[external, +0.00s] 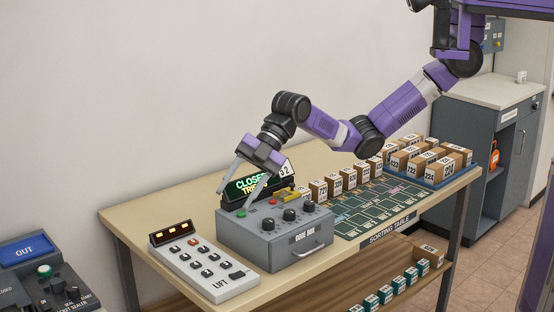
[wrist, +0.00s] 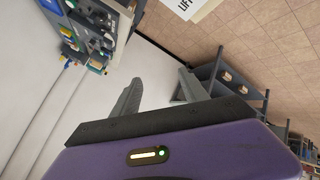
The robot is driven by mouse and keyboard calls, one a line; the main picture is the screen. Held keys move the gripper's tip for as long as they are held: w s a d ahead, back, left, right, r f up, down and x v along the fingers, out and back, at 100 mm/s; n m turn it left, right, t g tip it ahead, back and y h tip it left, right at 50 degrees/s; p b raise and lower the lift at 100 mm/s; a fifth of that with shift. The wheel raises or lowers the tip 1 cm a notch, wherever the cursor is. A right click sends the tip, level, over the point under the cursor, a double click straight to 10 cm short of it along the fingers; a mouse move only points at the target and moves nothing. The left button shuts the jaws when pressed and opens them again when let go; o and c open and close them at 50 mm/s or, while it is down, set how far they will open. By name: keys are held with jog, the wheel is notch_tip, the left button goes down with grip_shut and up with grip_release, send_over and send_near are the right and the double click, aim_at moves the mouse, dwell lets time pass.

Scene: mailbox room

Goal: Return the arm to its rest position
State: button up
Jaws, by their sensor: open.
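My arm reaches in from the upper right in the external view, bent at its joints, over the sorting table (external: 150,225). My gripper (external: 228,186) is open and empty, its two fingers apart above the grey code box (external: 270,240). The box has black knobs and coloured buttons. I cannot tell the exact gap between the fingertips and the box.
A LIFT keypad (external: 208,268) lies left of the code box. Several small numbered boxes (external: 348,180) stand along the table's back, and more fill a blue tray (external: 466,176) at right. An OUT panel (external: 30,250) is at far left. Open air lies above the table.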

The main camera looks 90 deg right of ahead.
jog(key=s+d+f+m+t+h, duration=0.1)
jog(key=s+d+f+m+t, duration=0.1)
jog(key=s+d+m+t, duration=0.65)
jog(key=s+d+f+m+t+h, duration=0.1)
jog(key=s+d+f+m+t, duration=0.2)
jog(key=s+d+m, duration=0.95)
jog(key=s+d+f+n+g+h, duration=0.1)
jog(key=s+d+f+h, duration=0.1)
jog(key=s+d, duration=0.7)
jog(key=s+d+f+n+g+h+b, duration=0.1)
jog(key=s+d+f+g+h, duration=0.1)
jog(key=s+d, duration=0.8)
jog(key=s+h, duration=0.1)
jog(key=s, duration=0.4)
jog(key=shift+d+h, duration=0.15)
jog(key=shift+h, duration=0.15)
jog(key=shift+s+f, duration=0.1)
